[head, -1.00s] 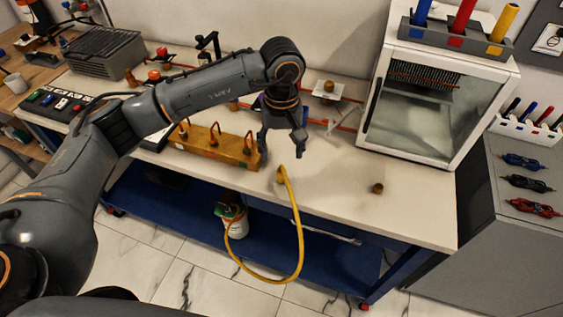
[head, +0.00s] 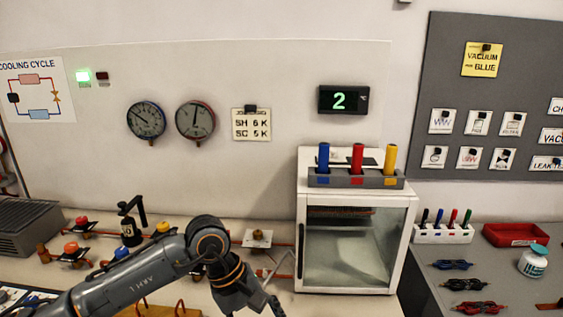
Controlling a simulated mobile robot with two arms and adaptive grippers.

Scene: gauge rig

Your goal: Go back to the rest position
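My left arm comes in from the lower left, and my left gripper (head: 254,304) is over the bench at the bottom edge of the head view. Its fingers look spread apart with nothing between them, though their ends are partly cut off by the frame. It is in front of and to the left of the white glass-fronted cabinet (head: 303,215). My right gripper is not in view.
Two round gauges (head: 146,120) and (head: 195,120) and a display reading 2 (head: 342,100) are on the back wall. Blue, red and yellow cylinders stand in a rack (head: 355,181) on the cabinet. Valves (head: 76,253) and a black fitting (head: 130,232) stand on the bench at left.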

